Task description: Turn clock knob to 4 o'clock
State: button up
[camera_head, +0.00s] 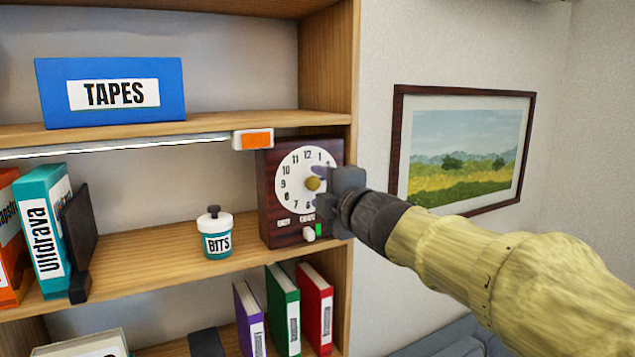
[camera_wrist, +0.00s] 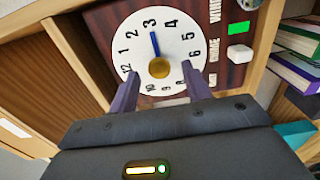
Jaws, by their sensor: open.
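The clock (camera_head: 267,197) is a dark wooden box with a white numbered dial, standing on the middle shelf at its right end. Its brass knob (camera_head: 313,184) sits at the dial's centre. In the wrist view the dial appears turned, with 3 at the top. The blue hand (camera_wrist: 154,42) points at about 3, and the knob (camera_wrist: 159,68) is fully visible. My gripper (camera_head: 325,182) is in front of the dial, open, with purple fingers. In the wrist view my gripper (camera_wrist: 160,72) has one finger on each side of the knob, with gaps between. Part of the dial is hidden.
A white BITS jar (camera_head: 216,235) stands left of the clock. A blue TAPES box (camera_head: 110,92) is on the shelf above. A white switch (camera_head: 309,234) and green light (camera_head: 319,229) are low on the clock. The shelf's side panel (camera_head: 349,100) is close to my gripper.

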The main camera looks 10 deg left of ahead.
jog(key=shift+x, duration=1)
jog(key=shift+s+d, duration=0.1)
jog(key=shift+c, duration=0.4)
jog(key=c, duration=0.9)
jog(key=shift+r+m+p, duration=0.1)
jog(key=shift+m+p, duration=0.25)
jog(key=shift+m, duration=0.05)
jog(key=m+p, duration=0.1)
jog(key=m, duration=0.2)
jog(key=shift+m+p, duration=0.35)
jog(key=shift+m, duration=0.65)
